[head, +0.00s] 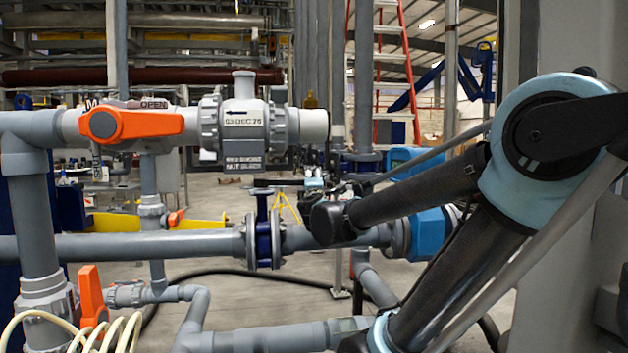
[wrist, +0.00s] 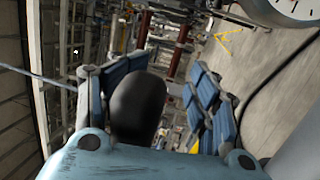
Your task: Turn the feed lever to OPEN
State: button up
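An orange lever (head: 130,123) sits on the grey valve at the upper left of the head view. It lies level along the pipe, its hub at the left and its handle end to the right. A plate behind it reads OPEN (head: 154,104) just above the handle; other lettering is partly covered. My gripper (wrist: 168,78) shows in the wrist view with two blue padded fingers spread apart and nothing seen between them. In the head view my wrist is near the centre, right of and below the lever, well apart from it; the fingers are hard to make out there.
A second orange handle (head: 92,297) is at the lower left, and a small one (head: 176,217) sits below the valve. A horizontal pipe (head: 150,246) crosses below. A gauge dial (wrist: 297,8) shows in the wrist view.

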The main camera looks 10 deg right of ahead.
jog(key=shift+w+f, duration=0.1)
jog(key=shift+f, duration=0.1)
jog(key=v, duration=0.9)
jog(key=shift+r, duration=0.25)
